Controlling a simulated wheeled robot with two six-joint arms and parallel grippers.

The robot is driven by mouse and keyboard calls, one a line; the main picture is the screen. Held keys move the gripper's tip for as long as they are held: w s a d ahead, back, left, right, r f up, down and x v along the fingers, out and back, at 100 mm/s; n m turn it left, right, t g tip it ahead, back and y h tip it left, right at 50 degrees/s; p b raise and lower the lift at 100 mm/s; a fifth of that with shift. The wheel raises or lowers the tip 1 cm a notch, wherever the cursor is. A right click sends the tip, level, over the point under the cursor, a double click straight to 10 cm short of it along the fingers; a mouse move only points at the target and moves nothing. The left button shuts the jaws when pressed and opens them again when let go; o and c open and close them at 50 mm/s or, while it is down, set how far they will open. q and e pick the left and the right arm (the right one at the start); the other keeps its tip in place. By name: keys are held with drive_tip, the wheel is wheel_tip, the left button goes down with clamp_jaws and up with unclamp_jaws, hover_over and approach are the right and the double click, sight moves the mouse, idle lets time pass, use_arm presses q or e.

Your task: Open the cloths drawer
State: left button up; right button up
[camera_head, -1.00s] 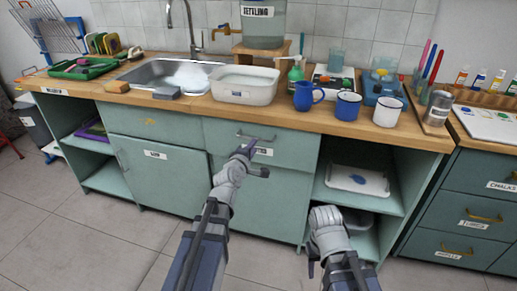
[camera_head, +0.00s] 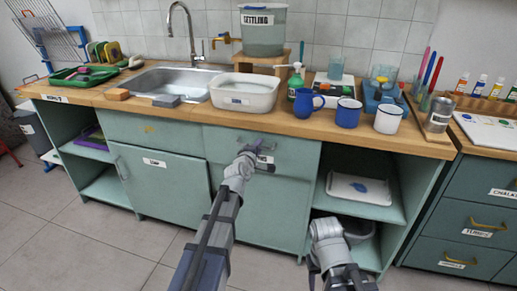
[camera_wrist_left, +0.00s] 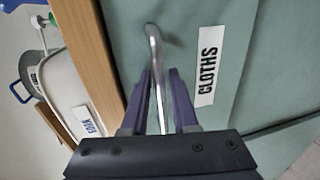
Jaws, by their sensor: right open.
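The cloths drawer (camera_head: 222,140) is the pale green top drawer under the counter, left of the open shelves. Its front looks flush with the cabinet. Its white CLOTHS label (camera_wrist_left: 208,66) reads clearly in the left wrist view. My left gripper (camera_head: 254,147) is at the drawer's metal handle (camera_wrist_left: 155,50). In the left wrist view the handle bar runs between the two purple fingers (camera_wrist_left: 160,78), with a narrow gap visible on each side, so the jaws look open around it. My right gripper (camera_head: 314,272) is low in front of the open shelves, empty; its fingers are partly hidden.
Above the drawer, the wooden counter (camera_head: 300,125) carries a white basin (camera_head: 245,98), a blue mug (camera_head: 307,101) and other mugs near its edge. Open shelves (camera_head: 385,211) with a white tray lie to the right.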

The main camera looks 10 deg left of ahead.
use_arm(q)
clamp_jaws()
idle(1.4)
